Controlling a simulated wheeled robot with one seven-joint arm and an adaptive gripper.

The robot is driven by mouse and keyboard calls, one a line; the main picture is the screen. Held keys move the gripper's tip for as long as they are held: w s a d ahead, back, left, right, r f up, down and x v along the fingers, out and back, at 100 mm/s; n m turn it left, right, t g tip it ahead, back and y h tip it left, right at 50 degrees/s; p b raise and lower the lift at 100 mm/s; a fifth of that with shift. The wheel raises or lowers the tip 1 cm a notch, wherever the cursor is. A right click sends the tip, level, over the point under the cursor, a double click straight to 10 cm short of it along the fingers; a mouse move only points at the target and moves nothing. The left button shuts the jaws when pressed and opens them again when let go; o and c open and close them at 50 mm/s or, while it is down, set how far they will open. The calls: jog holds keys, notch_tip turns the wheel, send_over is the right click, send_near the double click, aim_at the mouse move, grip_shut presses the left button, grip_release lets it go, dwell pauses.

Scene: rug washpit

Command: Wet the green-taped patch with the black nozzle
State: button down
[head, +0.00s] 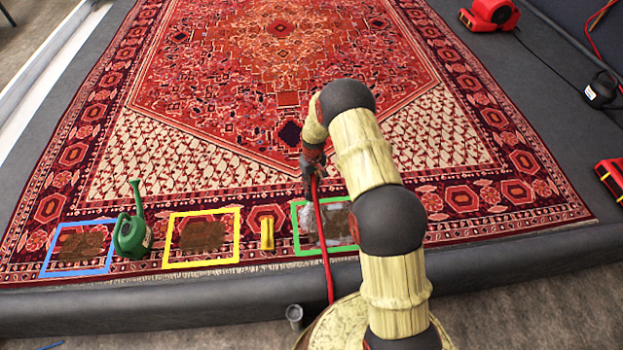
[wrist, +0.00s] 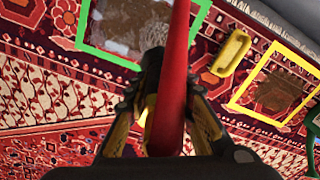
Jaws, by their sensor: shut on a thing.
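The green-taped patch is brown soil on the rug (head: 339,222), inside a green tape square (head: 296,240). Pale, whitish streaks lie on its left and lower parts. In the wrist view the patch (wrist: 122,28) is at upper left, partly covered by the red hose. My gripper (head: 311,172) is above the rug at the patch's upper left side. It is shut on the black nozzle (wrist: 152,62), whose dark end shows beside the hose. The red hose (head: 326,262) hangs from the gripper, crosses the patch and runs over the front edge. The nozzle's tip is not clear.
Further left are a yellow-taped patch (head: 204,238), a green watering can (head: 131,236) and a blue-taped patch (head: 78,248). A dark padded rim (head: 180,297) runs along the front. Red blowers (head: 490,14) stand at right.

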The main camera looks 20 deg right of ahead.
jog(key=s+a+p, duration=0.4)
jog(key=s, duration=1)
dwell(0.6)
dwell(0.3)
